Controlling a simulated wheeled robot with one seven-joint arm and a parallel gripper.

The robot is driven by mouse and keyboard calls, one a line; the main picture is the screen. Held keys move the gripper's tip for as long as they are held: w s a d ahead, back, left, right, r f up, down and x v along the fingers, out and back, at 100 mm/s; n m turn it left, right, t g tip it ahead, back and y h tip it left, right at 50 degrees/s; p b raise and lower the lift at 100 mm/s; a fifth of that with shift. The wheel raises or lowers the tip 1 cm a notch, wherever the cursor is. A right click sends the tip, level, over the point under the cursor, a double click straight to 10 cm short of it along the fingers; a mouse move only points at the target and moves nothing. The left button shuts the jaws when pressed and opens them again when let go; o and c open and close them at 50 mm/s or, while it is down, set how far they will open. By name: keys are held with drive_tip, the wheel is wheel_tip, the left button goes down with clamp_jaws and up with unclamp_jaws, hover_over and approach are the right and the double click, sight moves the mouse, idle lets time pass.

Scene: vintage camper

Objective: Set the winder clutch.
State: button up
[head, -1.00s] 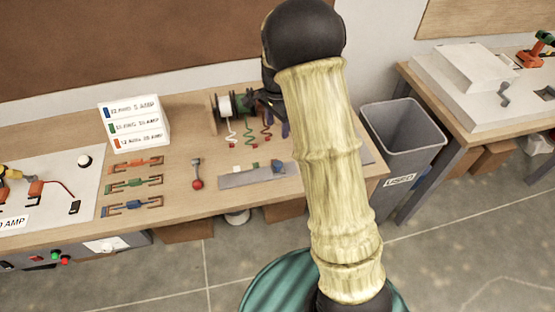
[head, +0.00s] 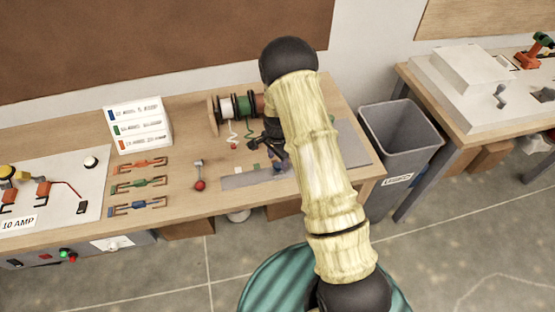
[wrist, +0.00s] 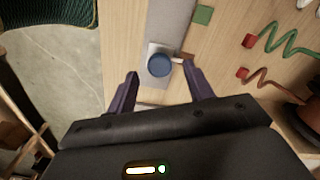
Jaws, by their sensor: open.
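A blue round knob (wrist: 159,64) sits on a small pale block on a long grey strip (wrist: 172,18) in the wrist view. My gripper (wrist: 161,76) is open, with one dark finger on each side of the knob; contact cannot be told. In the head view my gripper (head: 275,158) is low over the right part of the grey strip (head: 240,180) and partly hides the knob. A lever with a red ball end (head: 200,184) stands on the bench left of the strip. No part is labelled as the winder clutch.
A green square (wrist: 203,15) lies beside the strip. Orange, green and blue pieces (head: 139,184) lie left. A grey bin (head: 400,130) stands right.

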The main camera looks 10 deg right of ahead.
sight(278, 168)
drive_tip(key=shift+f, duration=1.15)
clamp_jaws()
